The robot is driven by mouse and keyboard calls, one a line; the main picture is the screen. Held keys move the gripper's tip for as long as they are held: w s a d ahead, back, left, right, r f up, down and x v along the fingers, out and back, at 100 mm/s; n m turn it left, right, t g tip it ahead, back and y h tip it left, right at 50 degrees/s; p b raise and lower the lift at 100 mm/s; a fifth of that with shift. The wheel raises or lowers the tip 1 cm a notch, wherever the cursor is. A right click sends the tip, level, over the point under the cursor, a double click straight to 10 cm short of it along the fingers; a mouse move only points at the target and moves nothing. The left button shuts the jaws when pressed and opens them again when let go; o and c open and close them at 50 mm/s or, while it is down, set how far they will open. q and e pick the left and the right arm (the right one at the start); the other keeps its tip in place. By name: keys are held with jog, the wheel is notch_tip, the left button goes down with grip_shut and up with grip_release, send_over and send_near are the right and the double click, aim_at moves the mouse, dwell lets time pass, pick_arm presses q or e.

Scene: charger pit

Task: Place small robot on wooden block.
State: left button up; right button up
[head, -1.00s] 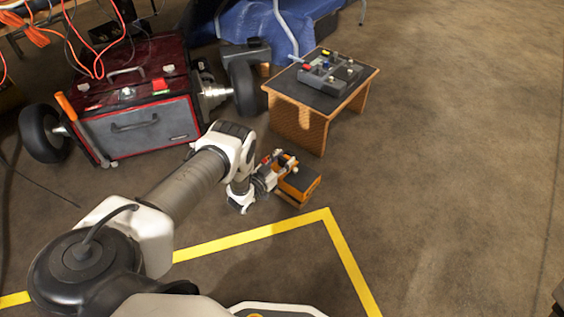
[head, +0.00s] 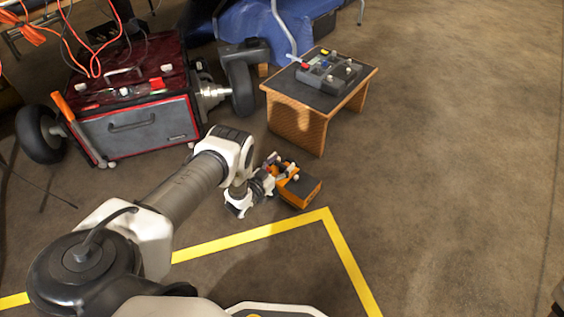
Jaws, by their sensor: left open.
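My left gripper (head: 281,171) is open at the left side of a small orange and dark box-shaped thing (head: 305,193) on the floor, and overlaps it in the picture. I cannot tell whether they touch, or whether this is the small robot or a block. A wooden block-like stand (head: 297,127) with a dark top stands behind it to the right. A larger red and grey wheeled robot (head: 150,126) stands at the left. My right gripper is out of view.
A grey tray-like unit (head: 328,73) with coloured parts sits on the stand. Orange cables (head: 92,50) hang at the upper left. Yellow tape (head: 345,255) marks the floor in front. The floor at the right is clear.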

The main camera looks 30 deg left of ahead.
pick_arm(q)
jog(key=s+p, duration=0.5)
jog(key=s, duration=0.6)
jog(key=s+d+f+n+g+y, duration=0.1)
jog(key=s+d+n+g, duration=0.1)
jog(key=s+d+g, duration=0.5)
jog(key=s+d+r+g, duration=0.3)
jog(key=s+r+g, duration=0.2)
jog(key=s, duration=0.4)
jog(key=s+d+r+g, duration=0.4)
jog(key=s+g, duration=0.2)
jog(key=s, duration=0.4)
jog(key=shift+r+m+y, duration=0.3)
jog(key=shift+r, duration=0.05)
